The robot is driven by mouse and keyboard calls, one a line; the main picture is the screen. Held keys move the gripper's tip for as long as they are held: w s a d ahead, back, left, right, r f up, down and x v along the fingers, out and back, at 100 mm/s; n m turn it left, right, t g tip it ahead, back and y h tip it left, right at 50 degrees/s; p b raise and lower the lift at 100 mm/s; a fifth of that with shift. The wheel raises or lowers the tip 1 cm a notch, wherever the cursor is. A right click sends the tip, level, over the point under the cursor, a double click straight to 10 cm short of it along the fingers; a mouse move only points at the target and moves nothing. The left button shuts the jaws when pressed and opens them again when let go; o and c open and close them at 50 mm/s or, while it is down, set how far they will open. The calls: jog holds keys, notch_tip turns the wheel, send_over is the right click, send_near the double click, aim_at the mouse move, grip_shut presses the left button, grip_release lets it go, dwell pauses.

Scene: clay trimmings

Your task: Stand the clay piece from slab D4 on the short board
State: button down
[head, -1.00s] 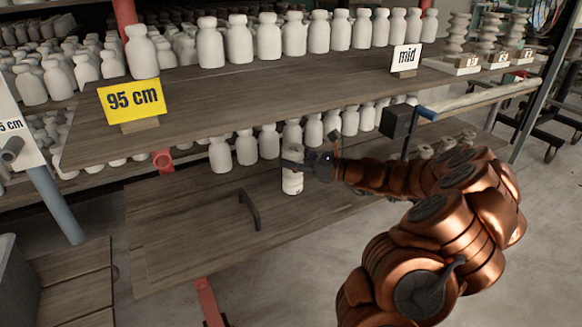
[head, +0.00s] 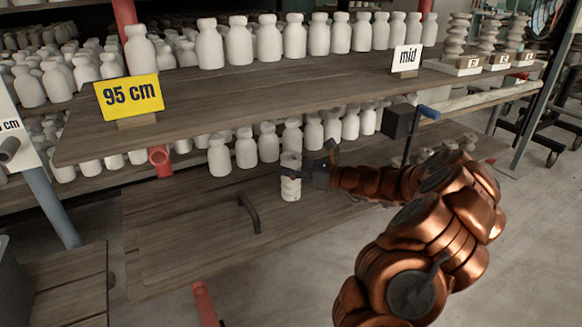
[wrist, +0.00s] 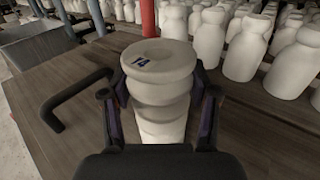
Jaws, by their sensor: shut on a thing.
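A pale, ribbed clay piece (head: 290,184) is upright at the lower wooden board (head: 180,235), near a dark handle. My gripper (head: 308,170) is shut on it from the right. In the wrist view the piece (wrist: 160,88) stands between both fingers of my gripper (wrist: 160,118), with a small dark mark on its round top that I cannot read surely. Its foot is hidden in the wrist view. In the head view its foot looks at board level, but I cannot tell whether it touches. No sign on the lower board names it as the short board.
The dark handle (head: 250,212) rises left of the piece. Rows of white bottles (head: 245,148) stand behind it. The upper shelf (head: 270,95) overhangs, with a yellow 95 cm sign (head: 128,96), a mid sign (head: 407,58) and ribbed pieces on slabs (head: 467,66). The board's front left is clear.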

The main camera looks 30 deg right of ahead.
jog(key=shift+c, duration=1.4)
grip_release()
jog(key=shift+f, duration=0.1)
